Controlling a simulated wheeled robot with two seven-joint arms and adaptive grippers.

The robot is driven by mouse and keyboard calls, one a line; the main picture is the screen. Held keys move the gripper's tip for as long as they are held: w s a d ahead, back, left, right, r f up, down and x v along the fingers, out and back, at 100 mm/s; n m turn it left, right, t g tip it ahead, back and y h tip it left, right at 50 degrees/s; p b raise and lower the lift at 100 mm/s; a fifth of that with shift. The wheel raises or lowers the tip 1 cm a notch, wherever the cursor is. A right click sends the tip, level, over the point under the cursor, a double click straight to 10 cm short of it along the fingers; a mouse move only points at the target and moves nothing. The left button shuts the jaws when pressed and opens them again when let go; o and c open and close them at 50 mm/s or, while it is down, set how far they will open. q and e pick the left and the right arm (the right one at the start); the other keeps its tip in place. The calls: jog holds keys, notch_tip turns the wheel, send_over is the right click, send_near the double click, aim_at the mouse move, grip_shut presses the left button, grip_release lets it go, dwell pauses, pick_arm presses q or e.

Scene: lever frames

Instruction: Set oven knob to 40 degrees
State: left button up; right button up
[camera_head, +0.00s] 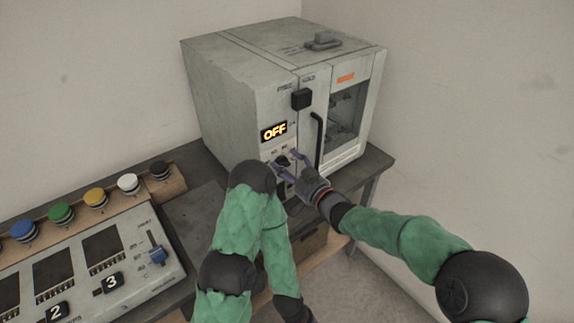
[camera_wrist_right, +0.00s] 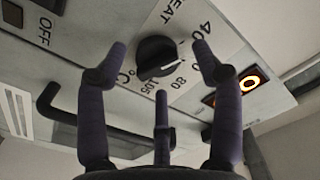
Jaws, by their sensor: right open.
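The grey oven (camera_head: 240,85) stands on a table against the wall. Its small black knob (camera_head: 283,161) sits on the front panel below a lit display (camera_head: 274,131) reading OFF. In the right wrist view the round black knob (camera_wrist_right: 155,55) has a pale mark near its lower edge; the exact setting is unclear. My right gripper (camera_head: 284,159) is at the panel, open, with fingers on either side of the knob in the right wrist view (camera_wrist_right: 159,50). No contact can be made out. My left gripper is not visible.
A black door handle (camera_head: 318,140) and black switch (camera_head: 302,98) are close to the knob. A control panel (camera_head: 140,225) with a blue slider and several coloured buttons is at left. My left arm rises in front of the table.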

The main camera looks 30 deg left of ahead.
jog(key=v, duration=1.1)
jog(key=shift+d, duration=0.35)
jog(key=d+f+m+h, duration=0.45)
jog(key=d+f, duration=0.45)
jog(key=f, duration=0.4)
jog(key=d+f+m+h, duration=0.3)
jog(key=d+f+h, duration=0.2)
jog(key=d+f, duration=0.7)
jog(key=s+d+f+m+g+h, duration=0.1)
jog(key=s+d+f+g, duration=0.1)
jog(key=s+f, duration=0.3)
jog(key=s+d+f+m+g+h, duration=0.1)
jog(key=s+d+f, duration=0.3)
jog(key=s, duration=0.4)
jog(key=s+d+f+m+g+h+p, duration=0.1)
jog(key=s+d+f+m+g, duration=0.1)
jog(key=s+f, duration=0.5)
jog(key=shift+s+d+g, duration=0.25)
jog(key=shift+d+g, duration=0.55)
jog(key=shift+d, duration=0.35)
